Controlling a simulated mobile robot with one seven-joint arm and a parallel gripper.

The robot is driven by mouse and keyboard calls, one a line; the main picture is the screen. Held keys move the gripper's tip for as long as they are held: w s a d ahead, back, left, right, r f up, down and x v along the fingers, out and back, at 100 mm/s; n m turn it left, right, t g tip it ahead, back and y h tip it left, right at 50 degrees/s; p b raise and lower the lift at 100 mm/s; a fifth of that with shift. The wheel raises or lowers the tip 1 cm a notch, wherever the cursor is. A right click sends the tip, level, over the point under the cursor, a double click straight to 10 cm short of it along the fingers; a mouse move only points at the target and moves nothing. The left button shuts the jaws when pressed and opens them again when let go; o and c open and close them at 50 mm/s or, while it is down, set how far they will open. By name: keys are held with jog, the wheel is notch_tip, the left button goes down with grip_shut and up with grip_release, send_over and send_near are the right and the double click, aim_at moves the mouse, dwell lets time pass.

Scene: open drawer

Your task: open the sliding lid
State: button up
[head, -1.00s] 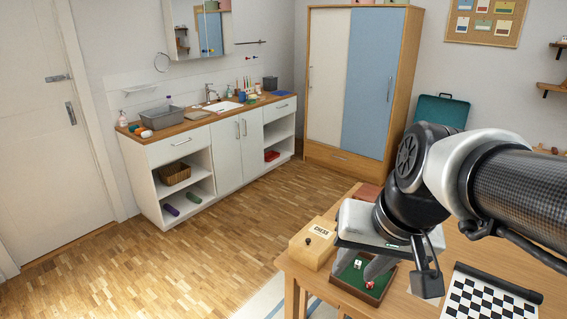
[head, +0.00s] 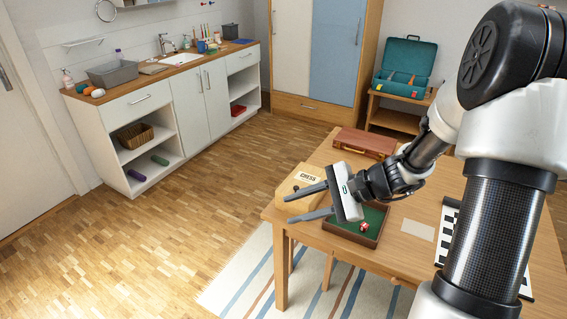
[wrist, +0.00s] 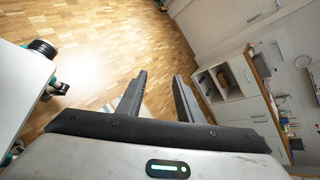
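The wooden chess box (head: 310,170) stands on the table's left corner in the head view. Its sliding lid (head: 307,177) carries a CHESS label, and my gripper's upper finger covers part of the box. My gripper (head: 290,209) points left, with its two fingers spread apart and nothing between them. It overlaps the box in the picture; the gap between them is hard to judge. The wrist view shows the open fingers (wrist: 160,76) against the floor, and the box is not visible there.
On the table (head: 385,252) are a green-lined tray (head: 345,233) with dice, a brown case (head: 364,143), a pale card (head: 418,230) and a chessboard partly behind my arm. An open teal case (head: 405,65) stands behind. Wooden floor is free at left.

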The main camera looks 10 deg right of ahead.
jog(key=w+d+f+m+t+y+b, duration=0.2)
jog(key=w+d+f+m+t+b, duration=0.1)
jog(key=w+d+f+m+t, duration=0.5)
jog(key=m+t+h+b, duration=0.1)
jog(key=m+t+h, duration=0.3)
jog(key=m, duration=0.4)
send_near(297, 188)
jog(key=b+x, duration=0.1)
jog(key=x, duration=0.9)
jog(key=shift+w+a+b, duration=0.1)
jog(key=shift+w+b, duration=0.2)
jog(key=shift+b, duration=0.05)
grip_shut()
